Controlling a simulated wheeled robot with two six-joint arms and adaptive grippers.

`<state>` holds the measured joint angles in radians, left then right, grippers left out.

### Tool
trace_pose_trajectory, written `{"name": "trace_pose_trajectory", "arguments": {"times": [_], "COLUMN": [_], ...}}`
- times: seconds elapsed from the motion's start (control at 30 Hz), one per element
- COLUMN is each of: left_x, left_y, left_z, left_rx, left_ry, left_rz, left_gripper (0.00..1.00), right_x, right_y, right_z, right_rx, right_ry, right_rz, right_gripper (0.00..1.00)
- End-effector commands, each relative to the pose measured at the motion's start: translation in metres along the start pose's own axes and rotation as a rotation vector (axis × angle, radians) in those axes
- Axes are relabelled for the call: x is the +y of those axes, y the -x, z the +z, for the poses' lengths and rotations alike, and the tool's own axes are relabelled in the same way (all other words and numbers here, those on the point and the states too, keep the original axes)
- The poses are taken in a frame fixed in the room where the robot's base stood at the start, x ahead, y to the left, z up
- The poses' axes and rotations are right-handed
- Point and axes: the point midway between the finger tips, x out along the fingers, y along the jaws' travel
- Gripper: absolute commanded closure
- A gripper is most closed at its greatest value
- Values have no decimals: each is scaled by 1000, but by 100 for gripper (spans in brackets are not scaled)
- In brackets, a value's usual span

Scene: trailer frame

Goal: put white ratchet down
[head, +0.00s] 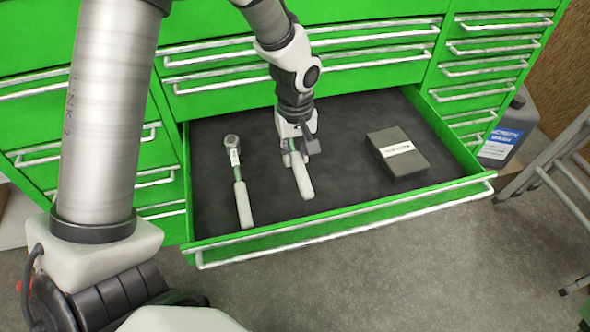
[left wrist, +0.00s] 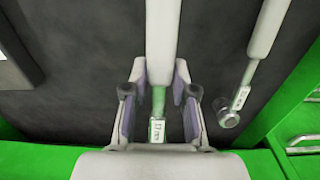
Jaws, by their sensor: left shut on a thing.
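The white ratchet (head: 302,178) is in my left gripper (head: 296,155), over the middle of the open green drawer. Its white handle points toward the drawer front. The left wrist view shows its white handle (left wrist: 162,40) and a green band between the two fingers of my left gripper (left wrist: 160,92), which is shut on it. Its head is hidden. I cannot tell whether it touches the drawer floor. A second ratchet (head: 242,195), with a white handle and green band, lies in the drawer to the left; it also shows in the left wrist view (left wrist: 266,35).
A dark box with a white label (head: 398,153) lies in the drawer's right part. The drawer (head: 340,215) has a raised green front with a metal handle. Dark floor is bare between the ratchets and box. A grey jug (head: 508,130) and a metal ladder (head: 560,165) stand right of the cabinet.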

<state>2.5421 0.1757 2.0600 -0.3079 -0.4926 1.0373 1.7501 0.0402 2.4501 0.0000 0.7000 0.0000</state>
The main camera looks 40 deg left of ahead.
Motion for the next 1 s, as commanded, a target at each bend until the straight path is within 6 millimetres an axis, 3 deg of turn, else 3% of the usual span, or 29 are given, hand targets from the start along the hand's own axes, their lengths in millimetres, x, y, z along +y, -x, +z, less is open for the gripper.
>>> {"name": "trace_pose_trajectory", "arguments": {"times": [0.3, 0.67, 0.7, 0.77, 1.0], "left_x": [0, 0, 0, 0, 0], "left_y": [-50, -56, -56, -56, -56], "left_z": [0, 0, 0, 0, 0], "left_rx": [-1, 0, 0, 0, 0], "left_ry": [1, 1, 0, 0, 1], "left_rz": [0, 1, 1, 1, 1], "left_gripper": [100, 100, 67, 49, 49], "right_x": [0, 0, 0, 0, 0], "right_y": [-10, -11, -11, -10, -10], "right_z": [0, 0, 0, 0, 0], "right_rx": [0, 0, 0, 0, 0], "right_ry": [0, 0, 0, 0, 0], "right_rz": [0, 0, 0, 0, 0], "right_gripper": [60, 60, 60, 60, 60]}}
